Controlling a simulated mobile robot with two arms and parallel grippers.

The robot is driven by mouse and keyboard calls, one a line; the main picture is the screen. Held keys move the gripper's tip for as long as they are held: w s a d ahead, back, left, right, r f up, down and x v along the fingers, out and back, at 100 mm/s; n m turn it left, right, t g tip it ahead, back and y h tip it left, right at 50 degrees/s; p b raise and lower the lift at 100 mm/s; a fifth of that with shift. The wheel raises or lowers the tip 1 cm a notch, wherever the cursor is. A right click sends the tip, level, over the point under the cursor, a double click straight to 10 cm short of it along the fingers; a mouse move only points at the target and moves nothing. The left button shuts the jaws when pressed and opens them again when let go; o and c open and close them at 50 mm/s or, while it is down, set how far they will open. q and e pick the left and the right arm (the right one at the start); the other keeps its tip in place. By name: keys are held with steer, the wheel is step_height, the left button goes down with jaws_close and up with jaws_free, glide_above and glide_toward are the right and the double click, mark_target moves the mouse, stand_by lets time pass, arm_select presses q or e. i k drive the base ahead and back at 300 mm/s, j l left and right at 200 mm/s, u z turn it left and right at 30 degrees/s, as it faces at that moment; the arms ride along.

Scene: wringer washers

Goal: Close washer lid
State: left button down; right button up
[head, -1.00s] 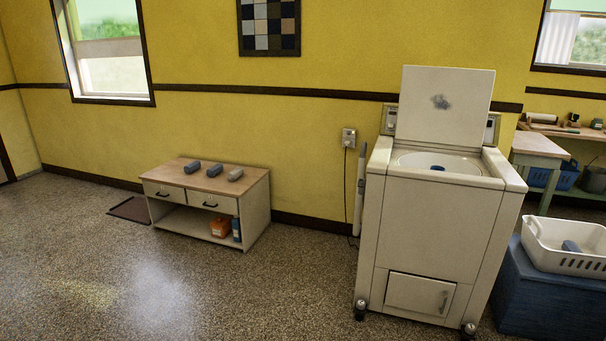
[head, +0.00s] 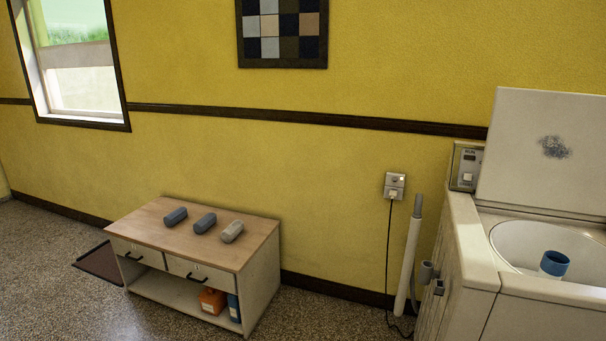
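The white washer (head: 472,262) stands at the right edge of the head view, partly cut off by the frame. Its lid (head: 520,160) is open and stands upright at the back of the top, with a dark smudge on its inner face. The round tub opening (head: 510,243) is uncovered. A blue cup-like object (head: 554,263) shows inside the tub. Neither of my grippers is in view.
A low cabinet (head: 262,262) with a wooden top stands left of the washer, with several small grey blocks (head: 204,223) on it. A grey hose (head: 408,265) and a power cord hang beside the washer. Speckled floor (head: 50,270) is open at left.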

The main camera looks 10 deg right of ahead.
mark_target(544, 149)
steer(key=i+z, duration=0.15)
steer(key=i, duration=0.4)
steer(key=i+j+z, duration=0.2)
steer(key=i, duration=0.3)
